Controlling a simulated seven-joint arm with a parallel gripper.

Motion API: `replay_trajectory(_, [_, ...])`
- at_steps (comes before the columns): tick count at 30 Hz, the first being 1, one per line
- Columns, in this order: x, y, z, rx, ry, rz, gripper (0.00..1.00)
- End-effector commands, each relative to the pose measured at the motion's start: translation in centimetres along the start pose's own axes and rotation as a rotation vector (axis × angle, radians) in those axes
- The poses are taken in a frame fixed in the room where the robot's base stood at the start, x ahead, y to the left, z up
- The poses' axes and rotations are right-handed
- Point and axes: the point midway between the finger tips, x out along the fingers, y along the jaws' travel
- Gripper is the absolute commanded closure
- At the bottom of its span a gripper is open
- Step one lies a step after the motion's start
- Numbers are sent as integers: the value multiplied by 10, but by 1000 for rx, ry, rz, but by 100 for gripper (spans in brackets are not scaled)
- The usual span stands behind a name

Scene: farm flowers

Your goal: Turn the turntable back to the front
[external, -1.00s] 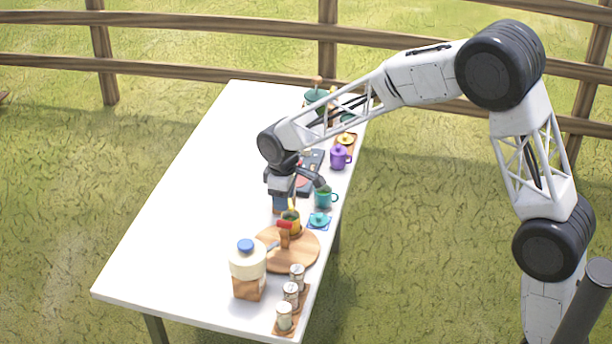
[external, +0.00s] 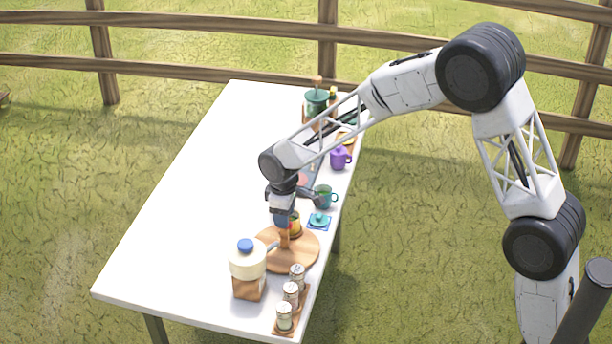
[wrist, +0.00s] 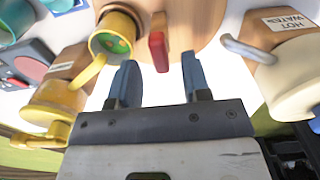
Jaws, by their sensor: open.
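The turntable (external: 303,262) is a round wooden disc near the front end of the white table. It also shows at the top of the wrist view (wrist: 205,20). A wooden post (external: 285,241) stands on it, and a red piece (wrist: 158,52) shows there in the wrist view. A yellow cup with green inside (wrist: 113,38) is beside the red piece. My gripper (wrist: 160,78) is open and empty, its blue-grey fingers pointing at the red piece, apart from it in the picture. In the external view my gripper (external: 282,221) is just above the post and partly hides the yellow cup.
A cream jug with a blue lid (external: 247,258) stands close left of the turntable; its base reads "HOT WATER" in the wrist view. Several jars (external: 291,294) stand in front. The table's left side is clear.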

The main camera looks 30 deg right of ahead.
Motion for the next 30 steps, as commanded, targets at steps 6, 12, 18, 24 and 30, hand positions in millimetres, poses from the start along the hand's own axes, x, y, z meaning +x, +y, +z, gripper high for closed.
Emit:
replay_trajectory(6, [16, 0, 0, 0, -1, -1, 56])
replay_trajectory(12, [19, 0, 0, 0, 0, 0, 56])
replay_trajectory(18, [18, 0, 0, 0, 0, 0, 62])
replay_trajectory(24, [18, 0, 0, 0, 0, 0, 93])
replay_trajectory(30, [18, 0, 0, 0, 0, 0, 100])
